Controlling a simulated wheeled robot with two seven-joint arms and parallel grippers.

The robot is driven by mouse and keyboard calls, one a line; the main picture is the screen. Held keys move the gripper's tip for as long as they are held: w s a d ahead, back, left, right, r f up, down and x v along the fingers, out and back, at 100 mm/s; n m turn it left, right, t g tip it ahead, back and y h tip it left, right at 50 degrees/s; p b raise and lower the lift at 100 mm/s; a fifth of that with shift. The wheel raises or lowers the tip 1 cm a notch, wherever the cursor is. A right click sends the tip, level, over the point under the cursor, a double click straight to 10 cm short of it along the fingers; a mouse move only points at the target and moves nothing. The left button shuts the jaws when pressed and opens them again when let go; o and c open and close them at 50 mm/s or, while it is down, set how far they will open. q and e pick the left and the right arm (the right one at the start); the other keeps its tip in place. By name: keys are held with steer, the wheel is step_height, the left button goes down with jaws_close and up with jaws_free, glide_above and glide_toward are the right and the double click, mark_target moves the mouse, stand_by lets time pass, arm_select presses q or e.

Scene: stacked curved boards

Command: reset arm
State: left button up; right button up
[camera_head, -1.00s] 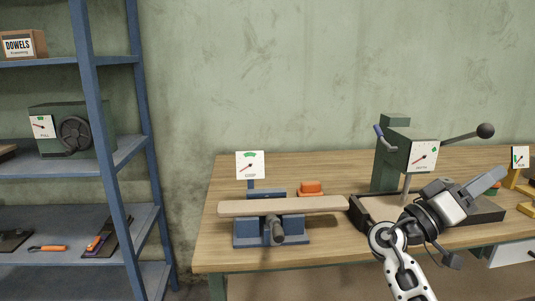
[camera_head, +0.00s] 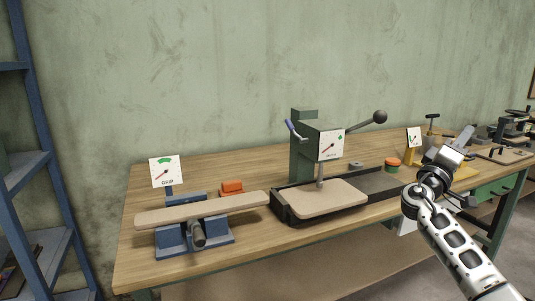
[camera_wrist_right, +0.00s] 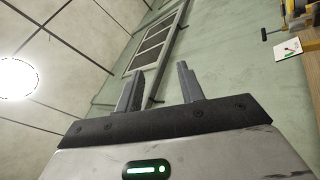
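My right gripper (camera_head: 464,137) is raised over the right part of the workbench in the head view. In the right wrist view its two fingers (camera_wrist_right: 160,88) stand apart with nothing between them, pointing toward the wall and ceiling. My left gripper does not show in either view. A long curved board (camera_head: 200,209) lies across the blue clamp vise (camera_head: 172,239) at the bench's left. A second board (camera_head: 318,198) lies in the black tray of the green press (camera_head: 304,150).
The wooden workbench (camera_head: 140,265) runs along the green wall. An orange block (camera_head: 231,187) and a green-and-orange round item (camera_head: 392,165) sit on it. More tools stand at the far right. A blue shelf (camera_head: 60,250) is at the left.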

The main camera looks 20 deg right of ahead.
steer(key=w+a+f+n+t+y, duration=0.2)
steer(key=w+f+n+t+y, duration=0.2)
steer(key=w+f+t+y, duration=0.35)
steer(key=w+a+f+t+y, duration=0.2)
steer(key=w+a+f+y, duration=0.1)
steer(key=w+a+y, duration=0.5)
steer(key=s+a+f+n+y, duration=0.2)
steer(key=s+a+f+y, duration=0.3)
steer(key=a+f, duration=0.45)
steer(key=s+a+f+g+y, duration=0.2)
steer(key=s+a+f, duration=0.4)
steer(key=a+f, duration=0.15)
steer(key=s+a+f+g+y, duration=0.1)
steer(key=s+a+f, duration=0.5)
steer(key=f, duration=0.3)
steer(key=s+a+f+m+g+y, duration=0.1)
steer(key=s+a+f, duration=0.1)
steer(key=s+a, duration=0.4)
steer(key=s+a+f+m+g+y, duration=0.1)
steer(key=s+a+f, duration=0.2)
steer(key=s, duration=1)
steer(key=a, duration=0.3)
steer(key=shift+s+a+f+g, duration=0.2)
steer(key=shift+a+f+g, duration=0.05)
steer(key=shift+a+g, duration=0.1)
